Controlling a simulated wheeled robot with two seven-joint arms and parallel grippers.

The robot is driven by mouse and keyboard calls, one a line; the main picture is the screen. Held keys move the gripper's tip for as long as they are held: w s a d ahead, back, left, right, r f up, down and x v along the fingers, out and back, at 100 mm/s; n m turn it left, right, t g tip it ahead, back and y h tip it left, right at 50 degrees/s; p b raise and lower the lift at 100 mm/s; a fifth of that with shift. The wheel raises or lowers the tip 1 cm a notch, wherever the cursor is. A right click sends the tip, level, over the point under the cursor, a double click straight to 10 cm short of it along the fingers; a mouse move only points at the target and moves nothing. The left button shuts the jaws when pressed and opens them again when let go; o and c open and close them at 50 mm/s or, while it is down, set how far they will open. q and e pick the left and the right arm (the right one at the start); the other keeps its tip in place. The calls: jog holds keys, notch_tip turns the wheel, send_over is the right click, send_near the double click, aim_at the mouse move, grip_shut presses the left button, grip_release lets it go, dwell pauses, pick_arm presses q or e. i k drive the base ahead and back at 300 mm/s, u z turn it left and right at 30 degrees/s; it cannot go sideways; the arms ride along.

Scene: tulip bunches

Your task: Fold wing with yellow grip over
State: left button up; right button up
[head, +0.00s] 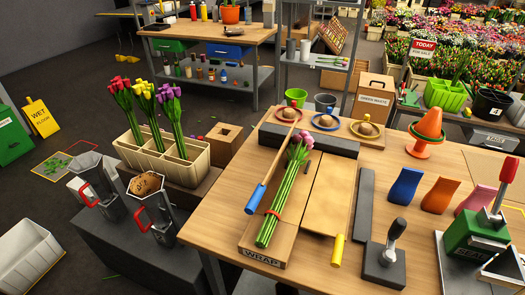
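The wing with the yellow grip is a flat tan panel (328,190) on the workbench, right of the tulips. Its yellow grip (338,250) sticks out at its front end. Left of it is the wooden board marked WRAP (266,252). A bunch of pink tulips (299,152) lies along that board, its green stems bound by a red band near the front. A thin wooden piece with a blue grip (257,198) runs along the left of the stems; I cannot tell whether it stands or lies flat. Neither gripper is in view.
A dark bar (310,140) lies behind the board. A dark strip (363,205) and a black-handled block (385,262) are right of the panel. An orange cone (428,130) and a green red-levered device (480,235) stand farther right. A tulip crate (185,168) is left.

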aim_at(327, 213)
jog(key=u, duration=1.9)
jog(key=k, duration=0.7)
jog(key=z, duration=1.6)
